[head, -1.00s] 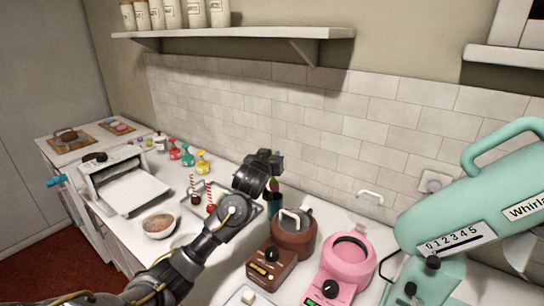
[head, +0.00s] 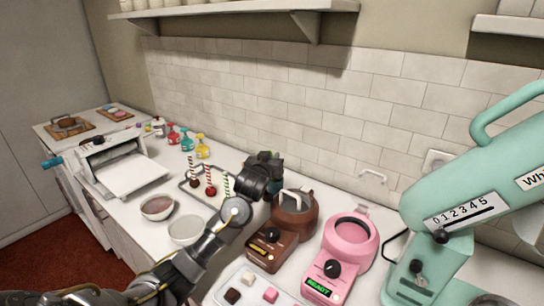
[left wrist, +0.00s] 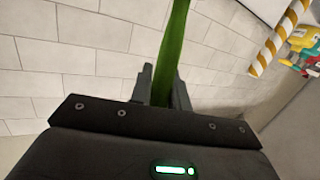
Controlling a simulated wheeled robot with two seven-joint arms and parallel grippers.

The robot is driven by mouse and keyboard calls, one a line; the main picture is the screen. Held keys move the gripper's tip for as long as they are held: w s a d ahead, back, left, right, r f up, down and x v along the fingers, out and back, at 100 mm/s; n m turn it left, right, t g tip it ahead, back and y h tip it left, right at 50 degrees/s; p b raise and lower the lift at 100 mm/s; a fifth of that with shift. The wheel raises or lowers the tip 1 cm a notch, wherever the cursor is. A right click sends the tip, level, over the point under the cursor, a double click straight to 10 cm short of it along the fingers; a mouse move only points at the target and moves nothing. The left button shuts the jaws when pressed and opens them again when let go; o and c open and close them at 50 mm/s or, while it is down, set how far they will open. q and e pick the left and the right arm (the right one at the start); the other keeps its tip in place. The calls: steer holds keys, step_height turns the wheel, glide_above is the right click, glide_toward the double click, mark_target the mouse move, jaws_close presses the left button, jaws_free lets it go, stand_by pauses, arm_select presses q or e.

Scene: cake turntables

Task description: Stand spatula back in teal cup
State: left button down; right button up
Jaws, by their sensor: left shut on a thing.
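My left gripper (head: 265,160) is near the back of the counter, behind the brown melting pot. In the left wrist view the gripper (left wrist: 163,84) is shut on a long, flat green piece, which I take to be the spatula (left wrist: 175,45). It runs up out of that view, so its ends are hidden. In the head view my gripper and arm hide the spatula. My right gripper is not in view.
A brown melting pot (head: 294,213) and a pink one (head: 347,245) stand right of my arm. Cake pops with striped sticks (head: 209,176) are at its left, with bowls (head: 157,208) in front. A teal mixer (head: 455,190) stands at the right. The tiled wall (head: 300,100) is close behind.

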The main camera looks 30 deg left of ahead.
arm_select(q)
steer(key=shift+f, duration=0.1)
steer(key=c, duration=1.3)
jaws_free()
steer(key=shift+o, duration=0.2)
steer(key=b+v, duration=0.1)
steer(key=v, duration=1)
steer(key=shift+b, duration=0.3)
